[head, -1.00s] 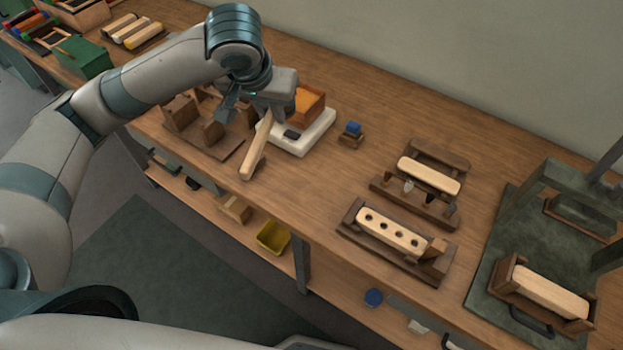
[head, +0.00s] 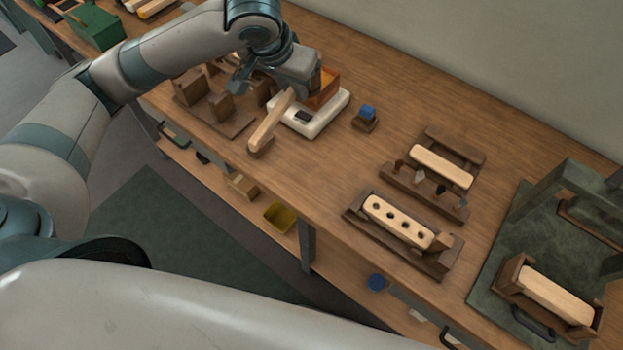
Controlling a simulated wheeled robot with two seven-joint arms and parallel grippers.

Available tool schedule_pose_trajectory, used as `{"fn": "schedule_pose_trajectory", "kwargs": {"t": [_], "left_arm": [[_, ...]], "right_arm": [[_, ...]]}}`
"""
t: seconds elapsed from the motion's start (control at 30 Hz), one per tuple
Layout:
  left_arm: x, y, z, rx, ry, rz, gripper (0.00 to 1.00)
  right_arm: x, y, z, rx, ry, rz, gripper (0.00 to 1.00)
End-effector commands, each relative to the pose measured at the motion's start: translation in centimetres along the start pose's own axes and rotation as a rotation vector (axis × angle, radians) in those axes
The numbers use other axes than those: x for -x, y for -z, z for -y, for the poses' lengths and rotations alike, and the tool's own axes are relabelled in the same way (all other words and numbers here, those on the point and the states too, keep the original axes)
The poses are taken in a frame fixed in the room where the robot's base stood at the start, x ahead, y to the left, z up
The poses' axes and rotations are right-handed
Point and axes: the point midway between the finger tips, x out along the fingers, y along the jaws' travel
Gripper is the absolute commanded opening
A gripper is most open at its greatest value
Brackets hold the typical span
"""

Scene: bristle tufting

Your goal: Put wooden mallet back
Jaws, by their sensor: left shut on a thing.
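The wooden mallet (head: 270,122) shows as a long pale piece slanting down-left from my left gripper (head: 286,92), with a darker brown part at its lower end. My left gripper is shut on its upper end, at the back left of the bench. The fingertips are largely hidden by the gripper body and wrist. A dark wooden stand with upright blocks (head: 229,128) is just left of the mallet, partly behind my arm. I cannot tell whether the mallet's lower end touches the bench. My right gripper is out of view.
A white scale-like base (head: 322,124) with an orange-brown box (head: 327,88) is close right of the mallet. A small blue-topped block (head: 366,117) stands beyond. Wooden fixtures (head: 404,219) and a green press (head: 560,205) fill the right. The bench between is clear.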

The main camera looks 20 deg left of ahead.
Motion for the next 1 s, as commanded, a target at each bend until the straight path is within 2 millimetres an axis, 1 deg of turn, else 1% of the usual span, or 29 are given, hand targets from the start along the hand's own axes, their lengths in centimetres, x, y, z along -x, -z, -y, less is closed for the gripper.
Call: {"fn": "schedule_pose_trajectory", "kwargs": {"t": [0.17,0.6,0.8,1.0], "left_arm": [[-1.4,-1.1,-1.4,-0.210,-0.091,0.003,0.00],[-5.0,-4.1,-6.3,-0.874,-0.376,0.000,0.00],[-6.4,-5.7,-8.7,-1.188,-0.510,-0.001,0.00],[-7.4,-7.1,-10.8,-1.457,-0.622,-0.001,0.00]], "right_arm": [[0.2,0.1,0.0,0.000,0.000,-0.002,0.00],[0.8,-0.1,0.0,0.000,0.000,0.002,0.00],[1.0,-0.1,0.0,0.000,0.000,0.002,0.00],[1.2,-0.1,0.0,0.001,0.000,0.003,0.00]]}}
